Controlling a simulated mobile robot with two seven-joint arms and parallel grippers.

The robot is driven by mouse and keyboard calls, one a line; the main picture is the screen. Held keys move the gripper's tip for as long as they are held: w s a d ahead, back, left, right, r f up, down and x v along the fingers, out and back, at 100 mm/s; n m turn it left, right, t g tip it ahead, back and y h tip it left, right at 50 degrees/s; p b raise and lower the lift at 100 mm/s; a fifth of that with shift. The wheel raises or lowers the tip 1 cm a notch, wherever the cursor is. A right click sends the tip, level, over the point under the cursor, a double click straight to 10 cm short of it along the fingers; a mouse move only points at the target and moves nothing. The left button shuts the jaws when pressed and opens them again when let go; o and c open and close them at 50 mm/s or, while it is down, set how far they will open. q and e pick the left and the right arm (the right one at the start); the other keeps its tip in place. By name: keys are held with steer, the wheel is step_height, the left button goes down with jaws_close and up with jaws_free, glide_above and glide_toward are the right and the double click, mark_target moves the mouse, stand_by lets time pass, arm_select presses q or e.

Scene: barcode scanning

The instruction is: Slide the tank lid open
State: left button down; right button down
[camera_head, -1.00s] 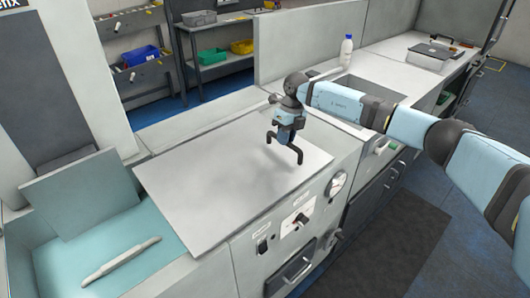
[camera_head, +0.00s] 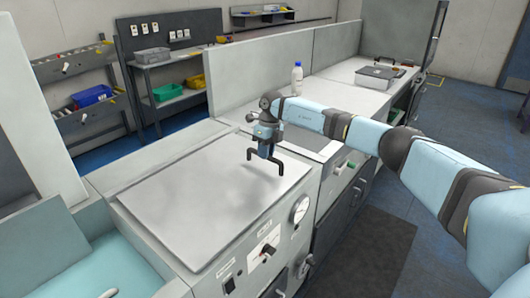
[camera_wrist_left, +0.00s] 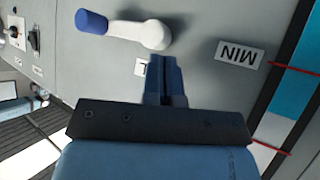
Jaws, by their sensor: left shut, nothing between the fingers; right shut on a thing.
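The tank lid (camera_head: 200,195) is a flat grey plate on top of the bench unit in the head view. A black arched handle (camera_head: 281,167) stands on it. My right gripper (camera_head: 266,150) points down and is shut on the middle of this handle. The opening under the lid does not show. My left gripper (camera_wrist_left: 164,62) shows only in the left wrist view. It is shut and empty, in front of a grey panel and close to a white lever (camera_wrist_left: 150,35) with a blue tip.
A teal basin (camera_head: 128,262) lies at left. A raised grey wall (camera_head: 285,62) runs behind. A white bottle (camera_head: 297,78) stands farther back. A MIN label (camera_wrist_left: 239,54) is on the panel.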

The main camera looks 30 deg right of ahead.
steer(key=c, duration=1.3)
jaws_free()
steer(key=shift+d+r, duration=0.1)
steer(key=shift+d, duration=0.2)
steer(key=shift+o, duration=1.2)
steer(key=shift+w, duration=0.1)
arm_select(q)
steer(key=shift+w+d, duration=0.1)
steer(key=shift+d, duration=0.25)
steer(key=shift+a, duration=0.2)
arm_select(e)
step_height(320, 180, up, 13)
steer(key=d, duration=0.2)
steer(key=shift+w+d+r, duration=0.15)
steer(key=shift+w+d, duration=0.15)
steer(key=shift+w, duration=0.1)
arm_select(q)
steer(key=shift+d, duration=0.15)
